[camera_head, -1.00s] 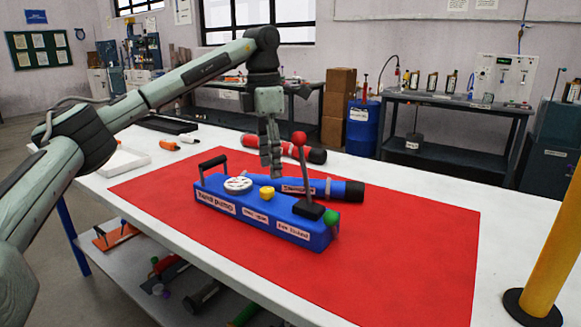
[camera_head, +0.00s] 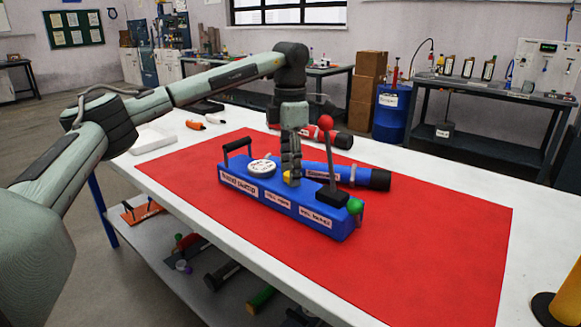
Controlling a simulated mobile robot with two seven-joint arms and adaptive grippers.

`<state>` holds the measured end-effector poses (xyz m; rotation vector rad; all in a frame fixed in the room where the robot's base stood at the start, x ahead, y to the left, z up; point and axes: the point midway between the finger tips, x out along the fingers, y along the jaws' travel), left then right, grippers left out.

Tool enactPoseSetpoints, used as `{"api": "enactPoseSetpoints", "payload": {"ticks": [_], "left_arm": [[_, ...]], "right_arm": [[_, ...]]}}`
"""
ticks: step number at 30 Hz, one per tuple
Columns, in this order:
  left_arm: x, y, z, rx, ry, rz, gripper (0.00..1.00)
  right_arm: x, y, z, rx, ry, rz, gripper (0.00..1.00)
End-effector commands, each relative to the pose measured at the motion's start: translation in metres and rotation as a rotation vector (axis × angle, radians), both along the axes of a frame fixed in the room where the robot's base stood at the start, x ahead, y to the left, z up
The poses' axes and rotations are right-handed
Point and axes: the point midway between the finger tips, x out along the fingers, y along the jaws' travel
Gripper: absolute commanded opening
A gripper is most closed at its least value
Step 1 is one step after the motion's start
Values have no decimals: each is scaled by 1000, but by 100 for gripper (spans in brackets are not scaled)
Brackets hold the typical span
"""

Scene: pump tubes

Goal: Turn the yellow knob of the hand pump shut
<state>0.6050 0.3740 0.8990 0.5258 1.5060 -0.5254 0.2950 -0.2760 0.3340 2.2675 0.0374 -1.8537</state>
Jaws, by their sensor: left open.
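The blue hand pump (camera_head: 270,206) stands on the red mat (camera_head: 420,250), with labels on its front side. Its yellow knob (camera_head: 287,177) is on the top, mostly hidden behind my left gripper. My left gripper (camera_head: 292,180) points straight down at the knob, its fingertips at knob height. The gripper is open; I cannot tell whether the fingers touch the knob. The pump also carries a white round gauge (camera_head: 262,166), a black handle, a lever with a red ball (camera_head: 326,122) and a green knob (camera_head: 355,206). My right gripper is not in view.
A blue cylinder (camera_head: 345,173) with a black end lies close behind the pump, and a red one (camera_head: 340,138) lies farther back. The lever stands just right of my gripper. The mat's front right is clear. A yellow post (camera_head: 560,305) stands at the right.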

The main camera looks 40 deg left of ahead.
Motion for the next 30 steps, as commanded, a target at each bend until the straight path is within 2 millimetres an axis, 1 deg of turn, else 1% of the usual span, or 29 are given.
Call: {"api": "enactPoseSetpoints", "payload": {"ticks": [2, 7, 14, 23, 30], "left_arm": [[0, 0, 0, 0, 0, 0, 50], [0, 0, 0, 0, 0, 0, 28], [0, 0, 0, 0, 0, 0, 0], [0, 0, 1, -1, 0, 35, 0], [0, 0, 0, -1, 1, 168, 0]], "right_arm": [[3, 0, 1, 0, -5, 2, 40], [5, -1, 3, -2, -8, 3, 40], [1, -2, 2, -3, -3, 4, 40], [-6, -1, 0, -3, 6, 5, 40], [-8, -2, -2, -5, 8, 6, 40]]}}
